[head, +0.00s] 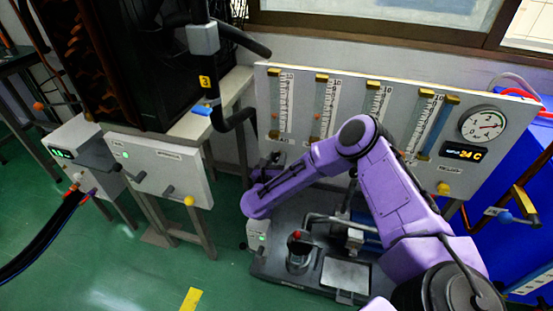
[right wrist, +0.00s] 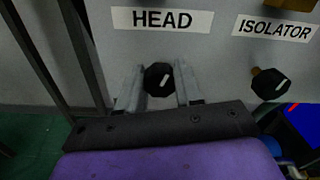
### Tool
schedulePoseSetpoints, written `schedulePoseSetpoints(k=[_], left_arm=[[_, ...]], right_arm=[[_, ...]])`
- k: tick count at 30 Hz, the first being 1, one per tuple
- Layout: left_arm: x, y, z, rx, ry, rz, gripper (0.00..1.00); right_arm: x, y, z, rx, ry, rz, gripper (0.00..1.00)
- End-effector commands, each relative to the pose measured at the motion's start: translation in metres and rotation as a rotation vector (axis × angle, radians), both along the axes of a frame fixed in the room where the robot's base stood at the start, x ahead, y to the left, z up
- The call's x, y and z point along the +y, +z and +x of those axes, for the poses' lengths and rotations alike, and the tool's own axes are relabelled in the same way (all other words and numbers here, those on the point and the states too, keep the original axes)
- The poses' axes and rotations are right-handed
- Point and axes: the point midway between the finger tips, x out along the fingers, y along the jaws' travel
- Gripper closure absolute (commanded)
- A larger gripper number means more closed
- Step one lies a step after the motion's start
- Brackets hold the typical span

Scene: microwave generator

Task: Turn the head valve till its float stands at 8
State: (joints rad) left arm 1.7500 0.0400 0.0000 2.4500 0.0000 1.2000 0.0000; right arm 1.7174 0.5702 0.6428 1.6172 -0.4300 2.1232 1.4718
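The head valve is a black knob with a white mark (right wrist: 158,79) under the HEAD label (right wrist: 163,19) in the right wrist view. My right gripper (right wrist: 159,90) has one grey finger on each side of this knob, both close against it. In the head view my purple right arm reaches to the panel's lower left, and its hand (head: 273,165) is partly hidden and small there. The leftmost flow tube (head: 281,100) stands above it with a scale; its float is too small to read. My left gripper is not in view.
The ISOLATOR knob (right wrist: 270,83) is close on the right. The grey panel (head: 345,90) carries other flow tubes, a round dial (head: 482,124) and a 24 C display (head: 463,152). A bench with fittings (head: 345,275) stands below my arm. Grey boxes (head: 160,170) stand at left.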

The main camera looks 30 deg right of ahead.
Motion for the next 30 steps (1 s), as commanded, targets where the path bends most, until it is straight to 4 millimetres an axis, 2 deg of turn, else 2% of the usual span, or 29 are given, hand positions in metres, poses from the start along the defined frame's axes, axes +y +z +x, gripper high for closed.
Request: schedulePoseSetpoints(k=[14, 30], left_arm=[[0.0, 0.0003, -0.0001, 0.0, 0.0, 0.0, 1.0], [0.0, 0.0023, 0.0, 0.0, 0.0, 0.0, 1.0]], right_arm=[[0.0012, 0.0031, 0.002, 0.055, 0.002, -0.053, 0.95], [0.0024, 0.0038, 0.0039, 0.405, 0.003, -0.357, 0.95]])
